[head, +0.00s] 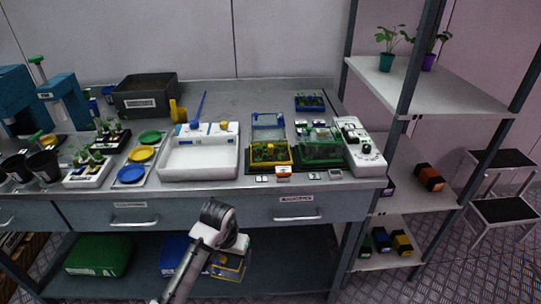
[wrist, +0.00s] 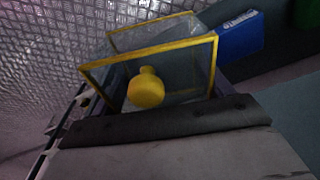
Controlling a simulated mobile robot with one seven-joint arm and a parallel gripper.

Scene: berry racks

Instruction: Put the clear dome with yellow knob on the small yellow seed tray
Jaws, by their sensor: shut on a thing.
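The clear dome with yellow edges (head: 228,268) hangs in front of the bench, below the drawers. In the wrist view the dome (wrist: 186,84) is tilted, with its round yellow knob (wrist: 147,91) towards the camera. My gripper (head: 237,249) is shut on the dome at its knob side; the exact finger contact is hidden. The small yellow seed tray (head: 284,162) stands on the bench top, above and to the right of my gripper in the head view, with green seedlings in it. The dome is well apart from the tray.
A green tray under a clear cover (head: 322,153) stands right of the yellow tray. A white basin (head: 198,166) is to its left. The bench's front edge and drawers (head: 297,211) lie between dome and tray. A blue bin (wrist: 238,35) is on the lower shelf.

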